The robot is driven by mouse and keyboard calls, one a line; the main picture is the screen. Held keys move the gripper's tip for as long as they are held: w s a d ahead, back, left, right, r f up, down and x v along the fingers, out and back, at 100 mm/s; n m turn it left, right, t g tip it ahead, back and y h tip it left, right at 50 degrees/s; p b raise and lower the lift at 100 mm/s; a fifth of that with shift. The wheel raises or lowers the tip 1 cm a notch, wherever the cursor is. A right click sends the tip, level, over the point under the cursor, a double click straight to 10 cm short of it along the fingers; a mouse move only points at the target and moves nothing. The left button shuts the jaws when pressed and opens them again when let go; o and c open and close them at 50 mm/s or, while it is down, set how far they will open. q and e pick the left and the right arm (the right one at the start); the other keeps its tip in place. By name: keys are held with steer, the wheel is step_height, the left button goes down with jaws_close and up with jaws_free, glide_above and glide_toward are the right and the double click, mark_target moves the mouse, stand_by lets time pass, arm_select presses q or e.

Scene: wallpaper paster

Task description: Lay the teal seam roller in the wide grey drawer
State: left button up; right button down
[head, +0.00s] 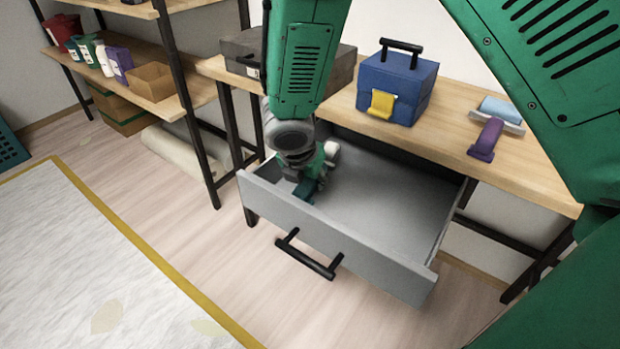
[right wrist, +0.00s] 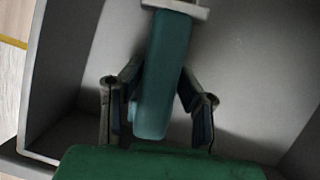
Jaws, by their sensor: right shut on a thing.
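The wide grey drawer (head: 350,243) is pulled open under the workbench, its black handle facing the floor area. My right gripper (head: 308,183) is down inside the left part of the drawer. It is shut on the teal seam roller (right wrist: 166,70), whose teal handle passes between the fingers in the right wrist view (right wrist: 158,92). A pale roller end shows at the top of that view. In the head view the roller is partly hidden by my gripper. I cannot tell whether it touches the drawer floor. My left gripper is not in view.
A blue toolbox (head: 396,86) with a yellow latch, a purple-handled tool (head: 487,138) and a dark grey case (head: 240,52) stand on the workbench (head: 455,112). A shelf (head: 165,100) stands at left. The drawer's right part is bare.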

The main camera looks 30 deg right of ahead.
steer(key=shift+d+f+b, duration=0.1)
steer(key=shift+f+b, duration=0.25)
steer(key=shift+f, duration=0.3)
steer(key=c, duration=1.1)
jaws_free()
steer(key=shift+o, duration=0.2)
steer(key=shift+r, duration=0.1)
steer(key=v, duration=1.1)
steer(key=shift+s+r, duration=0.1)
steer(key=shift+r, duration=0.25)
